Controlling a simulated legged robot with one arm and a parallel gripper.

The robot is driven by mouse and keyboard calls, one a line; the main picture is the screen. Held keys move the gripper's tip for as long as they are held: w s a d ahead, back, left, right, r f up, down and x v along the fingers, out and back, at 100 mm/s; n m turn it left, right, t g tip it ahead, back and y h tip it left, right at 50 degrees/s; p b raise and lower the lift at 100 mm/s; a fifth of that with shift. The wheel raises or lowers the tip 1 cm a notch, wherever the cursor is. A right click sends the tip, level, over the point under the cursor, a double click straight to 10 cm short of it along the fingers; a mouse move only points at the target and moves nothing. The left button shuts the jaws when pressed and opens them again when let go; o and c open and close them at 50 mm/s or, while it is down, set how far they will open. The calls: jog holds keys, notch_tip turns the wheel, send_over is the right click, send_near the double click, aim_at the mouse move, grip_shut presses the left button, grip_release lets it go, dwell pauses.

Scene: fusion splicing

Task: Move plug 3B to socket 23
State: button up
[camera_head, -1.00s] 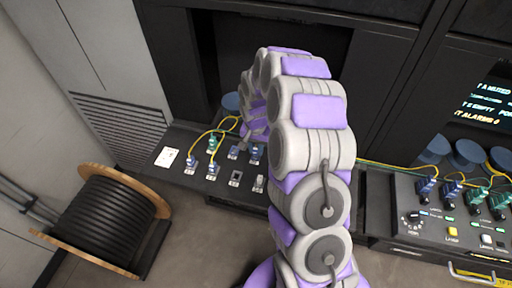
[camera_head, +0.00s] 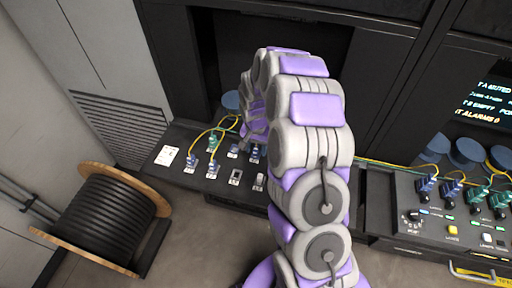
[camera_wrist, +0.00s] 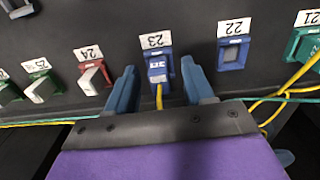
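In the wrist view a blue plug (camera_wrist: 158,72) with a yellow cable stands in socket 23 (camera_wrist: 157,52), under the label 23. The small print on the plug is hard to read. My gripper (camera_wrist: 160,90) is open, its two blue fingers on either side of the plug and cable with a gap on each side. In the head view my arm hides most of my gripper.
Socket 22 (camera_wrist: 230,55) beside it is blue and empty. Socket 24 (camera_wrist: 93,76) holds a white-ended piece. A green plug with yellow cable sits at 21 (camera_wrist: 306,46). A cable drum (camera_head: 103,222) stands on the floor at left.

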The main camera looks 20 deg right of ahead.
notch_tip(320, 180, up, 17)
jog(key=p, duration=0.2)
jog(key=shift+w+a+r, duration=0.15)
dwell(0.4)
jog(key=s+a+r+n, duration=0.2)
jog(key=s, duration=1)
jog(key=s+a+r+n+g, duration=0.1)
jog(key=s+a+r+n, duration=0.1)
jog(key=s, duration=1.1)
jog(key=s+a+r+n, duration=0.2)
jog(key=s+r+n, duration=0.1)
jog(key=s, duration=0.9)
jog(key=shift+s+a+g, duration=0.2)
jog(key=shift+a+g, duration=0.1)
